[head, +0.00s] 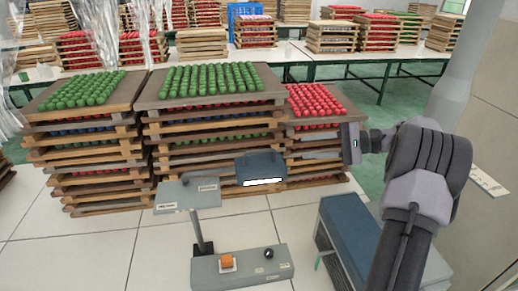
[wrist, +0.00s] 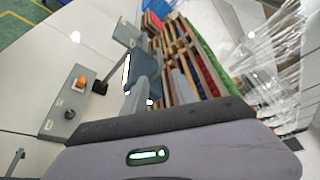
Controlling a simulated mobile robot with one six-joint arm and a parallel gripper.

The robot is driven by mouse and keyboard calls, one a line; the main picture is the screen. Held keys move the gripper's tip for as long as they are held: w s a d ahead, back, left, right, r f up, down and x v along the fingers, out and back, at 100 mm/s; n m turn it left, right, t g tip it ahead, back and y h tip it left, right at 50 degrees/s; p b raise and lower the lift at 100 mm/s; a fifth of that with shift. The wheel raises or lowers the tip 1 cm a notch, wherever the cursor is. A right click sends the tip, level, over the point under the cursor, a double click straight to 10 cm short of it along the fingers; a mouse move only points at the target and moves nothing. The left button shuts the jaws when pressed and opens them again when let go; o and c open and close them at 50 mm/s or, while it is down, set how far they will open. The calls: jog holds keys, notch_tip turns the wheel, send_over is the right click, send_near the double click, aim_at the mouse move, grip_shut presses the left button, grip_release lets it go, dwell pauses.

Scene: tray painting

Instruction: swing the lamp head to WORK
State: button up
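The inspection lamp stands on the floor side of the stacks, on a grey base (head: 243,266) with an orange switch and a black knob. A post (head: 199,232) rises from it to a grey plate (head: 189,195) with two small labels, too small to read surely. The dark blue lamp head (head: 261,167), its white strip lit, sits right of the plate; it also shows in the wrist view (wrist: 145,66). My gripper (head: 305,156) reaches in from the right, its tip close to the lamp head's right end. Contact and finger spread are unclear.
Wooden tray stacks with green balls (head: 222,80) and red balls (head: 314,99) stand close behind the lamp. A blue-topped cabinet (head: 349,232) is at the lower right. Tables with more trays stand farther back. Tiled floor (head: 95,250) is clear at the left.

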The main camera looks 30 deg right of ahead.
aim_at(267, 151)
jog(key=b+x, duration=0.1)
jog(key=x, duration=1.3)
jog(key=shift+w+a+f, duration=0.1)
jog(key=shift+a, duration=0.05)
jog(key=shift+c, duration=0.3)
grip_shut()
dwell(0.4)
